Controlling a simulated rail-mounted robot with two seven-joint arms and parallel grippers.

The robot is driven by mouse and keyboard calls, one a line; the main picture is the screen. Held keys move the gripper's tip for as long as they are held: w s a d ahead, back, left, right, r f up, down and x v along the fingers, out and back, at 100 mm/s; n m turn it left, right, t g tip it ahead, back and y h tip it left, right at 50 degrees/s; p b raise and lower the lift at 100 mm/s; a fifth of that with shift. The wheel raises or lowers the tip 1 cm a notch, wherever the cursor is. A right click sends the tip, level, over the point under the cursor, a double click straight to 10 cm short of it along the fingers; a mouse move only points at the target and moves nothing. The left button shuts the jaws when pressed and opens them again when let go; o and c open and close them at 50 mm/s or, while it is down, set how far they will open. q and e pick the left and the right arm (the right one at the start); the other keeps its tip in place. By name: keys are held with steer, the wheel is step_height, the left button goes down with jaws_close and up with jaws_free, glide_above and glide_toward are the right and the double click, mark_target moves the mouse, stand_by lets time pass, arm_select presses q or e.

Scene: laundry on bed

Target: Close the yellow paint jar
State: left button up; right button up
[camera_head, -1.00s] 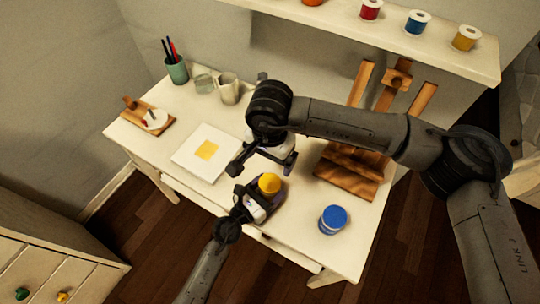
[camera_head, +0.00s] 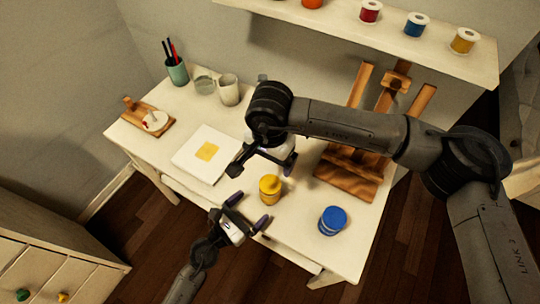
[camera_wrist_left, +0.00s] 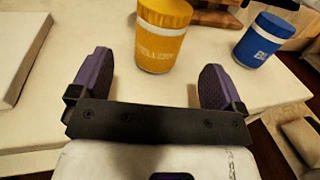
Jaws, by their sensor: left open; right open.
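The yellow paint jar (camera_head: 270,192) stands upright near the front edge of the white table. In the left wrist view the jar (camera_wrist_left: 160,48) shows a yellow lid on top, a white band below it and a lettered yellow body. The lid sits on the jar; I cannot tell how tight it is. My left gripper (camera_head: 250,210) is open and empty, in front of the jar and apart from it. In the left wrist view the jar stands beyond and between the purple fingers. My right gripper (camera_head: 262,168) is open, just behind the jar in the head view.
A blue jar (camera_head: 332,221) stands to the right. A white canvas (camera_head: 196,163) with a yellow square lies left. A wooden easel (camera_head: 347,178), a mug (camera_head: 228,92) and a pencil cup (camera_head: 177,71) stand further back. A shelf (camera_head: 350,33) with paint pots hangs above.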

arm_select(q)
steer(key=shift+b+v, duration=0.35)
steer(key=shift+v, duration=2.6)
steer(key=shift+r, duration=0.1)
